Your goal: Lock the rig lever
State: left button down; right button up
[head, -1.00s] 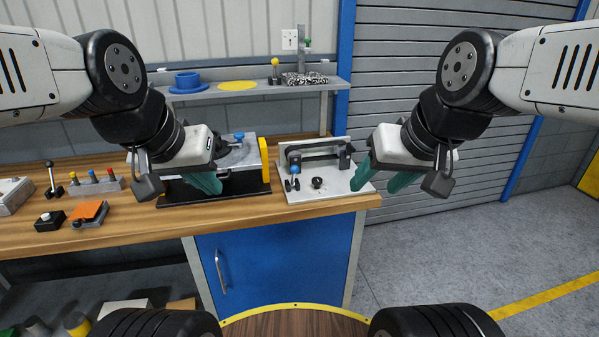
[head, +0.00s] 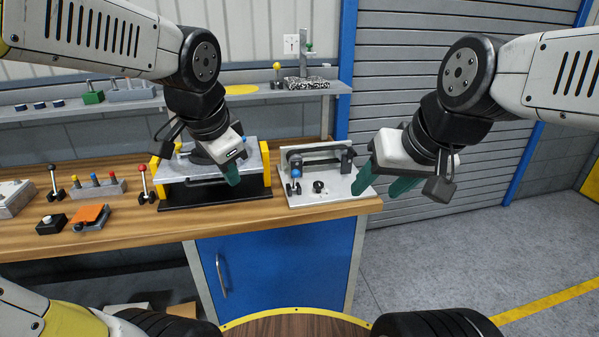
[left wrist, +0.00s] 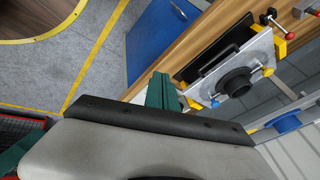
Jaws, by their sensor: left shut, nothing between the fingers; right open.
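A rig with a grey plate (head: 185,167) stands on the bench between yellow end blocks (head: 266,165). In the left wrist view its plate (left wrist: 257,57) carries a black round part (left wrist: 238,80). A lever with a red knob (head: 143,170) stands upright at the rig's left end. A white fixture (head: 325,196) to the right has a small blue-knobbed lever (head: 296,175). Which lever is the rig lever I cannot tell for certain. My left gripper (head: 231,175) is shut and empty over the rig, hiding part of it. My right gripper (head: 383,184) is open and empty, right of the white fixture.
A black button box (head: 50,223), an orange-topped pedal (head: 88,216) and a block with several coloured knobs (head: 97,188) stand at the bench's left. A shelf (head: 225,102) runs behind the bench. The floor at the right is clear.

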pick_arm(q)
jog(key=w+d+f+m+y, duration=0.1)
jog(key=w+d+f+m, duration=0.2)
jog(key=w+d+m, duration=0.3)
jog(key=w+d+f+m+y, duration=0.1)
jog(key=w+d+f+m, duration=0.3)
jog(key=m, duration=1.1)
jog(key=w+d, duration=0.3)
jog(key=d, duration=0.3)
jog(key=shift+w+d+m+t, duration=0.25)
jog(key=shift+d+m+t, duration=0.15)
send_near(295, 180)
jog(key=f, duration=0.4)
jog(key=shift+w+d+f, duration=0.25)
jog(key=shift+f, duration=0.15)
jog(key=shift+w+r, duration=0.1)
jog(key=shift+w, duration=0.05)
